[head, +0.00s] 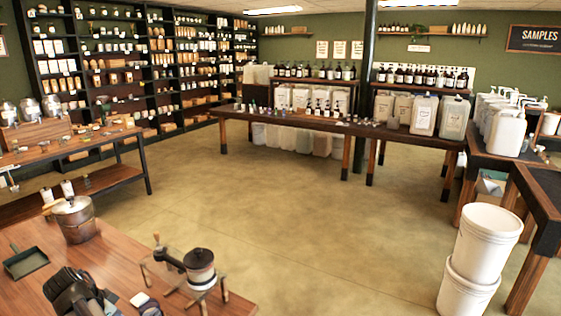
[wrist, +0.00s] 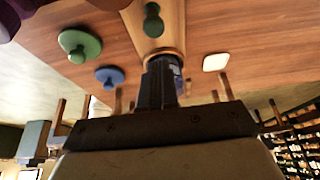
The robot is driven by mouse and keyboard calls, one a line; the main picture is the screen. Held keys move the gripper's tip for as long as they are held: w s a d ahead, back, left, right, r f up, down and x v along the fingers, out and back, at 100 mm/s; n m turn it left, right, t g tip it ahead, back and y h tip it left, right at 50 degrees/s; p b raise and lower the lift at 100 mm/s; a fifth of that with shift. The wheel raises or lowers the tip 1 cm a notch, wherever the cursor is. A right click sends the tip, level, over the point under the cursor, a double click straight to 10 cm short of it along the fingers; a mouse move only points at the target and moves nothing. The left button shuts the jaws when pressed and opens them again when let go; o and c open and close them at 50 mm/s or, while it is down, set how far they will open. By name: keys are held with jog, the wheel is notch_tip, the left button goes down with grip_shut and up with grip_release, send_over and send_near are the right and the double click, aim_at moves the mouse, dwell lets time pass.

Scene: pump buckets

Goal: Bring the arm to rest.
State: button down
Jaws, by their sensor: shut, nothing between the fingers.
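My gripper (wrist: 162,72) shows in the wrist view, its dark fingers shut together and empty. They point toward a wooden tabletop, which the tilted view shows along its top. I cannot tell how far the fingertips are from the wood. In the head view a dark part of my arm shows at the lower left, over the near wooden table (head: 110,262); the fingertips cannot be made out there.
A lidded pot (head: 75,221), a dustpan (head: 25,261) and a hand-cranked device (head: 200,268) stand on the near table. The wrist view shows a green disc (wrist: 80,45), a blue disc (wrist: 110,76) and a white square (wrist: 216,62). Stacked white buckets (head: 487,245) stand right. The middle floor is clear.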

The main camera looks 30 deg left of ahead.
jog(key=shift+r, duration=0.85)
jog(key=shift+w, duration=0.1)
